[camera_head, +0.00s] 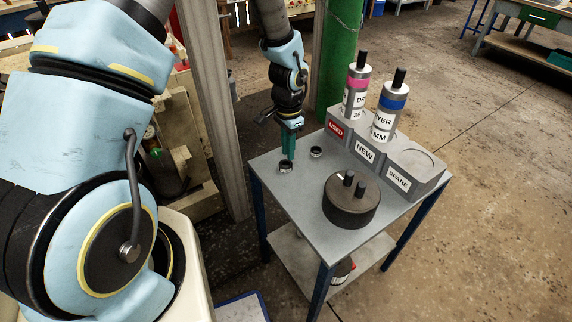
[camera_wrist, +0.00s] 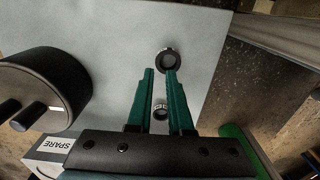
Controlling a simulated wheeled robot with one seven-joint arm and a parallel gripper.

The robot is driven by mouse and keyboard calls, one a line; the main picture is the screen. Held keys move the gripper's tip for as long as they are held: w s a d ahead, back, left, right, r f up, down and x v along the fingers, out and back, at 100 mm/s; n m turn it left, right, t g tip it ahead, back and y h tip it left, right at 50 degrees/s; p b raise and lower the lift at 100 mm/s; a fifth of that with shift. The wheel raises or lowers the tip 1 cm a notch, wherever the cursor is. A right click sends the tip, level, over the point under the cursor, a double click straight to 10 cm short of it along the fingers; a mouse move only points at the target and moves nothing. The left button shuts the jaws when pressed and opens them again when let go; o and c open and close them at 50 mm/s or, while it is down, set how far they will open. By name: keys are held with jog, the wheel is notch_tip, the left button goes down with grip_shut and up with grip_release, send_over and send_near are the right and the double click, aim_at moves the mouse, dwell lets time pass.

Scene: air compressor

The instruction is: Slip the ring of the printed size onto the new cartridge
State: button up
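My gripper (camera_head: 287,157) points down at the table's left part, just over a small dark ring (camera_head: 286,167). In the wrist view its teal fingers (camera_wrist: 160,71) are apart with a gap between them. That ring (camera_wrist: 166,61) shows at the fingertips, nearest the right one; I cannot tell whether they touch. A second ring (camera_head: 316,152) lies on the table and shows between the fingers in the wrist view (camera_wrist: 160,112). The blue-banded cartridge (camera_head: 388,110) stands upright in the NEW holder; its label ends in MM, the number unreadable. A pink-banded cartridge (camera_head: 357,86) stands in the USED holder.
The SPARE holder (camera_head: 416,166) is empty. A dark round lid-like part with two posts (camera_head: 350,203) stands on the grey table (camera_head: 300,195). A green column (camera_head: 340,55) rises behind the table and a grey post (camera_head: 213,100) stands left of it.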

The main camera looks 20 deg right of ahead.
aim_at(289, 167)
jog(key=shift+s+f+p, duration=0.1)
jog(key=shift+f+p, duration=1.1)
jog(key=shift+f, duration=1.65)
grip_shut()
